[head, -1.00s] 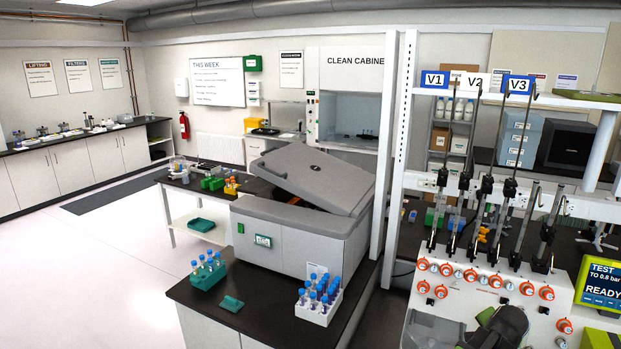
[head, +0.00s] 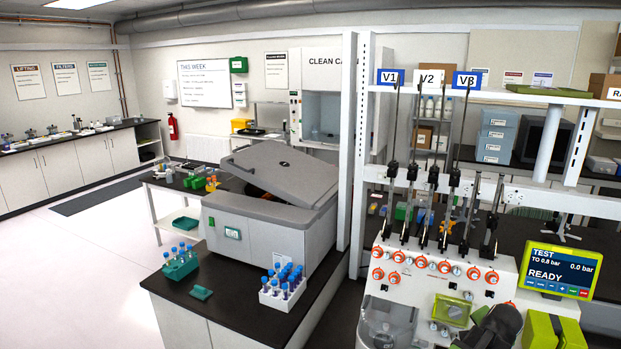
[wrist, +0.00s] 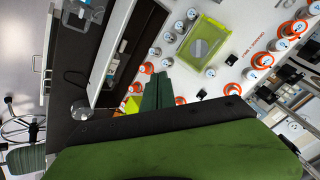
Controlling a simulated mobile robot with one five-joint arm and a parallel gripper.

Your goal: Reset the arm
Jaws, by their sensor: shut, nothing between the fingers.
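My arm (head: 497,328) shows at the bottom right of the head view as a dark and green shape in front of the cell processor's white panel (head: 400,298). My gripper's fingertips are not clear there. In the wrist view, my gripper (wrist: 157,92) shows as dark green fingers close together, shut with nothing between them. They are over the panel's edge, below a lime-framed window (wrist: 203,45); I cannot tell how far off the panel is.
Several orange-ringed knobs (head: 445,266) and upright rods line the panel. A lime display (head: 559,270) reads "READY" at right. A grey centrifuge (head: 265,235) with its lid tilted, a blue-capped tube rack (head: 282,293) and a teal rack (head: 180,265) stand on the left bench.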

